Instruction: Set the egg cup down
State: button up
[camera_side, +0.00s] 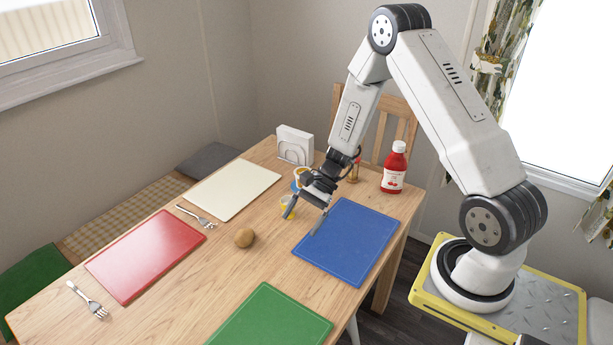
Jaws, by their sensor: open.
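My gripper (302,222) is open over the table, by the left edge of the blue board. Its two fingers are spread and point down, with nothing seen between them. A small yellow cup (286,203), which looks like the egg cup, stands on the bare wood just behind the left finger and is partly hidden by it. Whether the finger touches it I cannot tell. Another small white cup-like thing with blue and yellow (299,173) is farther back, partly hidden by my gripper.
A blue board (352,245), red board (145,255), cream board (232,189) and green board (270,322) lie on the table. A brown round thing (244,237) sits mid-table. A red bottle (394,170) and napkin holder (295,147) stand at the back. Two forks lie left.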

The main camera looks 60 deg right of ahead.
jog(key=s+a+r+n+h, duration=0.2)
jog(key=s+r+n+h, duration=0.2)
jog(key=n, duration=0.4)
jog(key=s+a+r+n+t+h, duration=0.1)
jog(key=s+a+r+n+h, duration=0.1)
jog(key=s+r+n+h, duration=0.3)
jog(key=shift+a+r+n+h, duration=0.25)
jog(key=shift+r+n+h, duration=0.15)
jog(key=shift+r+n, duration=1.2)
jog(key=shift+f, duration=0.25)
